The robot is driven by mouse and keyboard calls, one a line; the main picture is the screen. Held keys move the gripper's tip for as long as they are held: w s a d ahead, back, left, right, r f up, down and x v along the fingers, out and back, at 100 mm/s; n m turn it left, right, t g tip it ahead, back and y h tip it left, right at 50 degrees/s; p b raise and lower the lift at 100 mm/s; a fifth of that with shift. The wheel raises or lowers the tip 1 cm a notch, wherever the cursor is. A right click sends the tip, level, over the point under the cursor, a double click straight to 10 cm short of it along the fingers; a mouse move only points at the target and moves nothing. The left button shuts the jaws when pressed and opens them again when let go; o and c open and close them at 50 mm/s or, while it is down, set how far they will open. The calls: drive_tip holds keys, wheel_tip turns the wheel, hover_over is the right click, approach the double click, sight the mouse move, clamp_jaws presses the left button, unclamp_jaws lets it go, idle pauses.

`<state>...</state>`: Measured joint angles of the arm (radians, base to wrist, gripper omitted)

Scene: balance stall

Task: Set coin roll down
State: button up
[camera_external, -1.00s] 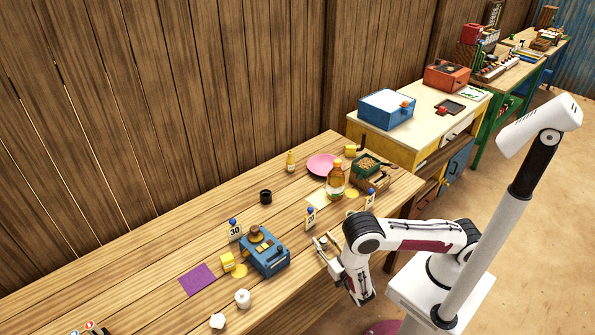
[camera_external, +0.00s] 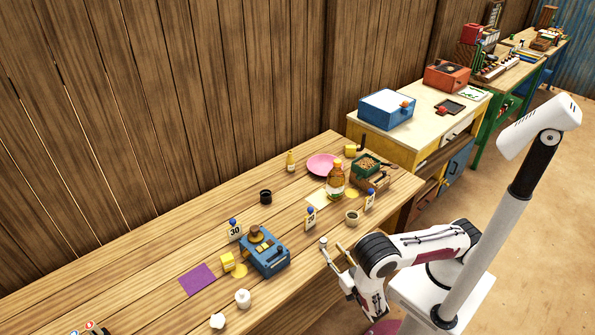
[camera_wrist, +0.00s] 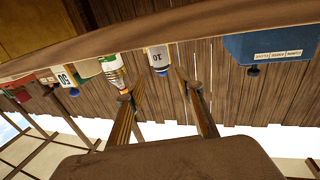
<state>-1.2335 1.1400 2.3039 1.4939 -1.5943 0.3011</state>
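My gripper (camera_external: 332,247) is at the front edge of the table. In the wrist view its two fingers (camera_wrist: 163,100) stand apart with nothing between them. I cannot pick out a coin roll for certain. A blue box-shaped device (camera_external: 270,261) stands left of my gripper, with small gold and brown round pieces on its top. A yellow block (camera_external: 227,261) sits at its left side. A blue box with labels, probably the same device, shows upside down in the wrist view (camera_wrist: 285,44).
Number cards with blue balls stand near: one reads 30 (camera_external: 235,231), another (camera_external: 310,217) is behind my gripper. A bottle (camera_external: 335,183), a small cup (camera_external: 352,217), a pink plate (camera_external: 323,164) and a green box (camera_external: 364,168) stand farther back. A purple mat (camera_external: 197,279) lies left.

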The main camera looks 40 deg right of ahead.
drive_tip(key=shift+s, duration=0.35)
drive_tip(key=shift+o, duration=0.6)
drive_tip(key=shift+r, duration=0.15)
